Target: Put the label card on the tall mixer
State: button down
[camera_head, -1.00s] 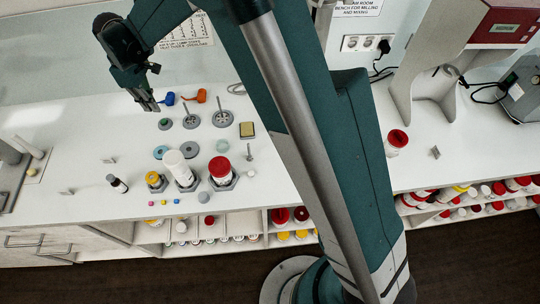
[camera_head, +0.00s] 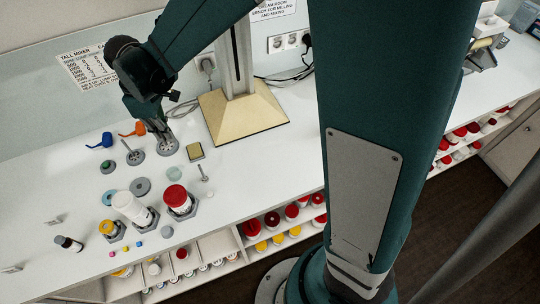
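My gripper (camera_head: 160,132) points down at the back of the bench, over or just behind a grey round part (camera_head: 167,144). Its fingers are small and dark, and I cannot tell whether they are open or hold anything. Small pale cards or tags stand at the left of the bench, one here (camera_head: 53,220) and another near the left edge (camera_head: 12,268). I cannot read them or tell which is the label card. A machine with a cream base (camera_head: 240,118) and grey column (camera_head: 236,58), possibly the tall mixer, stands right of my gripper.
A red-lidded jar (camera_head: 177,197), a white jar (camera_head: 130,207) and a yellow-topped jar (camera_head: 108,228) stand mid-bench. A blue scoop (camera_head: 104,140), an orange scoop (camera_head: 133,130) and a yellow-topped block (camera_head: 195,151) lie behind. A "TALL MIXER" sheet (camera_head: 88,68) hangs on the wall.

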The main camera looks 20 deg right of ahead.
jog(key=s+d+f+m+b, duration=0.1)
jog(key=s+d, duration=0.4)
jog(key=d, duration=0.2)
jog(key=s+d+f+m, duration=0.1)
jog(key=s+d, duration=0.4)
jog(key=d, duration=0.3)
jog(key=m, duration=0.2)
send_over(262, 189)
notch_tip(262, 189, down, 3)
jog(key=shift+f+b, duration=0.1)
jog(key=shift+b, duration=0.3)
jog(key=shift+f+b, duration=0.65)
jog(key=shift+f, duration=2.45)
jog(key=shift+f+b, duration=0.4)
jog(key=shift+f, duration=1.45)
jog(key=shift+f, duration=0.25)
